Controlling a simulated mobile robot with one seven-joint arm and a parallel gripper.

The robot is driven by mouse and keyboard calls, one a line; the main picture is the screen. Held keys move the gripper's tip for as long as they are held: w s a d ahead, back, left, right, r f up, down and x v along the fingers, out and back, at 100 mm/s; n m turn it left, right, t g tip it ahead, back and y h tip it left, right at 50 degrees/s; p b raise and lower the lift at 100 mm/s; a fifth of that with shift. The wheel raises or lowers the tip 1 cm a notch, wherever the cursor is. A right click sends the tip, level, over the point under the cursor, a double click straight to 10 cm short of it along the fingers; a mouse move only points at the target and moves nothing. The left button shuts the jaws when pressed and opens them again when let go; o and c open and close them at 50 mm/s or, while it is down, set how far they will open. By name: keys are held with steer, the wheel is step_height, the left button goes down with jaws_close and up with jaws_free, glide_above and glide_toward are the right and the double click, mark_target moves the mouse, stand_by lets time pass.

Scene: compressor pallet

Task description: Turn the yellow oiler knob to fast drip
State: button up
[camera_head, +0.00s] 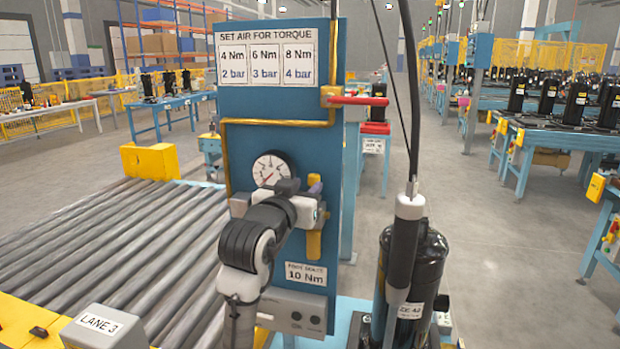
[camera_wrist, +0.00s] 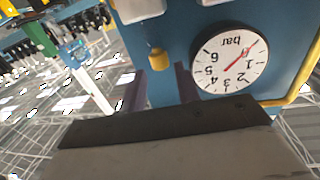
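The yellow oiler knob (camera_wrist: 158,60) shows in the wrist view on the blue panel, beside the round gauge (camera_wrist: 229,60). My gripper (camera_wrist: 160,78) is open, with its two dark purple fingers apart on either side of the knob in the picture. Nothing shows between them but the panel and knob; whether they touch it I cannot tell. In the head view my gripper (camera_head: 312,187) is at the panel, right of and just below the gauge (camera_head: 270,169). The knob's drip marks cannot be read.
The blue panel (camera_head: 240,140) carries torque labels and a yellow pipe (camera_head: 275,123). A red-handled valve (camera_head: 357,100) sticks out on its right. A black compressor (camera_head: 428,265) with a hanging tool (camera_head: 405,240) stands right of it. A roller conveyor (camera_head: 110,240) lies left.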

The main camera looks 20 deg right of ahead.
mark_target(315, 181)
steer(key=shift+x, duration=1.65)
jaws_close()
steer(key=shift+s+n+t+y+p, duration=0.15)
steer(key=shift+n+t+y+p, duration=0.15)
steer(key=shift+y+p, duration=0.1)
steer(key=n+t+y, duration=0.1)
steer(key=n+t+y+p, duration=0.1)
steer(key=y, duration=0.1)
steer(key=shift+s+d+n+y, duration=0.15)
steer(key=shift+d+n+y, duration=0.15)
steer(key=shift+d, duration=0.1)
steer(key=shift+d+n+t+y, duration=0.2)
steer(key=shift+n+t+y, duration=0.25)
steer(key=shift+n+y, duration=0.9)
steer(key=shift+d+n+t+y, duration=0.15)
steer(key=shift+n+t+y, duration=0.45)
steer(key=shift+y, duration=1.25)
steer(key=shift+n+y+p, duration=0.3)
steer(key=shift+n, duration=0.05)
